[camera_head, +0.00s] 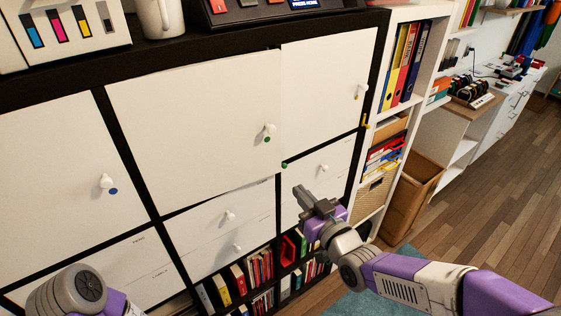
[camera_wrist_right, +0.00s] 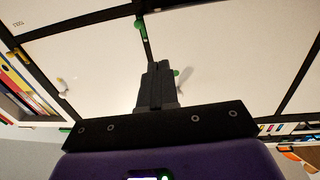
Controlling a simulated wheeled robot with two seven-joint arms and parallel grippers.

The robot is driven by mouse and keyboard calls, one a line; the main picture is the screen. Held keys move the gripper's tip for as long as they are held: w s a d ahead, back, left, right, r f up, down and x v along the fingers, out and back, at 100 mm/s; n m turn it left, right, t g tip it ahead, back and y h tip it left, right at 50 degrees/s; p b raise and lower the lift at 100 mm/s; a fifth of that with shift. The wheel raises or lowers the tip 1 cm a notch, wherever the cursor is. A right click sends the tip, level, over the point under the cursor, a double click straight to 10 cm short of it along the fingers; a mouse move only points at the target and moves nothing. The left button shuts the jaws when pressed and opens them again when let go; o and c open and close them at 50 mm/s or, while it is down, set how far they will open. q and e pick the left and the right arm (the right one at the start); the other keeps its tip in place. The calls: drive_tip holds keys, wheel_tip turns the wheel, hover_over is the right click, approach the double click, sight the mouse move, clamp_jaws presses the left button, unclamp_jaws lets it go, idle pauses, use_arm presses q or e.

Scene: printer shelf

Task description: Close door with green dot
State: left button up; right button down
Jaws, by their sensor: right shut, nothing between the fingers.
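The white door with the green dot (camera_head: 190,120) is in the upper row of the dark shelf in the head view. My right gripper (camera_head: 301,193) is shut and empty, below and right of this door's lower right corner. Its closed fingers show in the right wrist view (camera_wrist_right: 156,75). Only a grey and purple part of my left arm shows at the lower left; its gripper is out of view.
A white door with a blue dot (camera_head: 70,160) is at the left, and another white door (camera_head: 325,95) is at the right. Drawers with white knobs (camera_head: 215,230) and book compartments lie below. A mug (camera_head: 160,16) and a printer (camera_head: 62,30) stand on top.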

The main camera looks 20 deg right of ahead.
sight(275, 162)
drive_tip(key=p+x, duration=0.2)
drive_tip(key=x, duration=0.8)
drive_tip(key=shift+w, duration=0.25)
use_arm(q)
wheel_tip(275, 162, up, 3)
drive_tip(key=shift+f, duration=0.15)
